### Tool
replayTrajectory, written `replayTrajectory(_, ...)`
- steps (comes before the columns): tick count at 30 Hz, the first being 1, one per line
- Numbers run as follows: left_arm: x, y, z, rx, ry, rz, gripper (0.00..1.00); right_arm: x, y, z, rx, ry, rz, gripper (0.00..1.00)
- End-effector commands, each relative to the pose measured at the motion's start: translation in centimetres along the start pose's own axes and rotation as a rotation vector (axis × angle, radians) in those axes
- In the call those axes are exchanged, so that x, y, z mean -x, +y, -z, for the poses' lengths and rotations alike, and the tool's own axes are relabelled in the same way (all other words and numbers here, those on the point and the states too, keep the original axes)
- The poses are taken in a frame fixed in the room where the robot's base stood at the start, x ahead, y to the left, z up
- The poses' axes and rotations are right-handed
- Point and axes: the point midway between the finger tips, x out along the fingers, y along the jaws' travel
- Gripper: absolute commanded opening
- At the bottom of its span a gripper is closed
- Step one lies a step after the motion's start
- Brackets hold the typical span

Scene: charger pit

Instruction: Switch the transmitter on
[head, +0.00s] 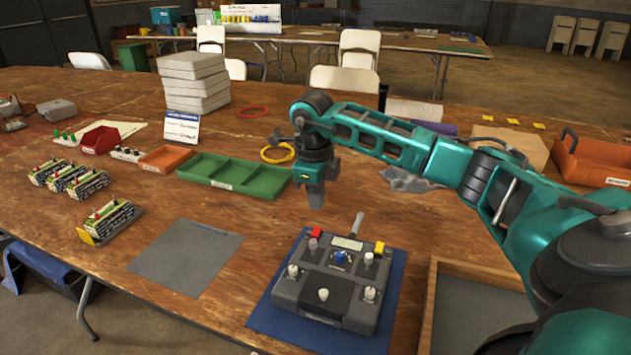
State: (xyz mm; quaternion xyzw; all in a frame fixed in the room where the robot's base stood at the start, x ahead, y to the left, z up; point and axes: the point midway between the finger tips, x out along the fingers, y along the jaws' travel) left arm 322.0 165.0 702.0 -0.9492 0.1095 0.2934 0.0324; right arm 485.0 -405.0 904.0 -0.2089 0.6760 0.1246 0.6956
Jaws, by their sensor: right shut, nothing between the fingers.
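The transmitter (310,294) is a dark grey box lying on a blue mat (262,318) at the front of the wooden table. It has several pale knobs and toggles, a blue button (340,256), a red piece and a yellow piece at its back corners, and a grey antenna-like stick at its back edge. I cannot tell which control is the power switch or how it is set. My right gripper (315,203) points down above the table just behind the transmitter's back left corner. It is shut and empty, apart from the transmitter. My left gripper is out of view.
A grey mat (187,257) lies left of the transmitter. A wooden-rimmed tray (428,310) sits close on its right. A green divided tray (235,177) is behind. An orange bin (590,160) is at the back right.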

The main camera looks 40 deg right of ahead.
Motion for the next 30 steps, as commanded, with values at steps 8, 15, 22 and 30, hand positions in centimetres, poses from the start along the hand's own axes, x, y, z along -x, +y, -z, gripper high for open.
replayTrajectory(8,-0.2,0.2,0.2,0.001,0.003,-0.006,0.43,-5.0,0.1,0.0,0.0,0.001,-0.002,0.0)
replayTrajectory(15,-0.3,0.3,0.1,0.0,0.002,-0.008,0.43,-6.2,0.0,0.0,0.001,-0.001,0.0,0.0)
replayTrajectory(22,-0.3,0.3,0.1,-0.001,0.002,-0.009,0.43,-6.3,0.0,0.0,0.001,-0.001,0.0,0.0)
replayTrajectory(30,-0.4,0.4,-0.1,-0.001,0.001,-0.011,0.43,-7.0,-0.2,0.0,0.001,0.0,-0.004,0.0)
